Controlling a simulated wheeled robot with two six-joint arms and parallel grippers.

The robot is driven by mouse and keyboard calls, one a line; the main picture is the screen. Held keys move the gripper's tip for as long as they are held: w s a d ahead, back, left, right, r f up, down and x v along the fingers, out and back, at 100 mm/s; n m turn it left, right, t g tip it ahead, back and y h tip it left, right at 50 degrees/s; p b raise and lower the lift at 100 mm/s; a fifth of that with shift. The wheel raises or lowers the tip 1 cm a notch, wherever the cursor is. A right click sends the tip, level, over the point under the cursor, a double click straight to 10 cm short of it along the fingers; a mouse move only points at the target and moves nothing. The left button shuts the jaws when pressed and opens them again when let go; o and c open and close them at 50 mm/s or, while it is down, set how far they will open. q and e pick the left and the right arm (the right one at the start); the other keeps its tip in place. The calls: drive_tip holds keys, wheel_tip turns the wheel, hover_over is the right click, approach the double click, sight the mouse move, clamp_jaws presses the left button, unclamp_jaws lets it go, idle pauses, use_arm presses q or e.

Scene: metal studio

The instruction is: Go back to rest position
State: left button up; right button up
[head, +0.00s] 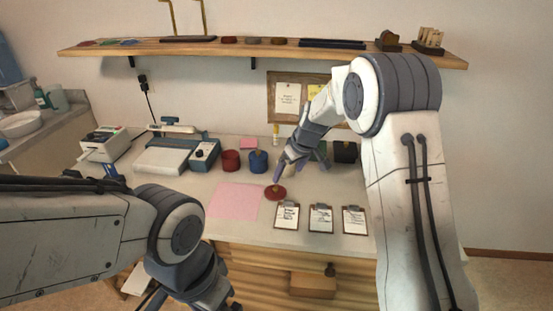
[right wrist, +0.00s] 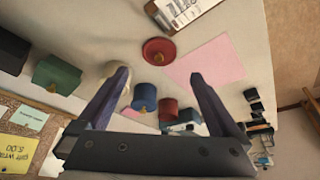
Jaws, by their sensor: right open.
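My right gripper (head: 284,171) reaches over the counter (head: 330,180) from the right side of the head view. In the right wrist view its two fingers (right wrist: 158,78) are spread apart with nothing held between them. A round red lid with a gold knob (head: 276,194) lies on the counter just below the fingertips; it also shows in the right wrist view (right wrist: 159,51), ahead of the fingers and apart from them. My left gripper (head: 200,292) is low at the bottom edge of the head view, in front of the counter, and its fingers are mostly cut off.
A red canister (head: 231,161) and a blue canister (head: 258,162) stand left of my right gripper. A green box (right wrist: 57,75) stands nearby. Several clipboards (head: 321,218) and a pink sheet (head: 233,200) lie in front. A shelf (head: 270,48) runs above.

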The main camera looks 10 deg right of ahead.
sight(278, 194)
idle(0.3)
drive_tip(key=x, duration=1.2)
drive_tip(key=shift+f, duration=0.4)
wheel_tip(278, 194, up, 3)
drive_tip(key=shift+r, duration=0.75)
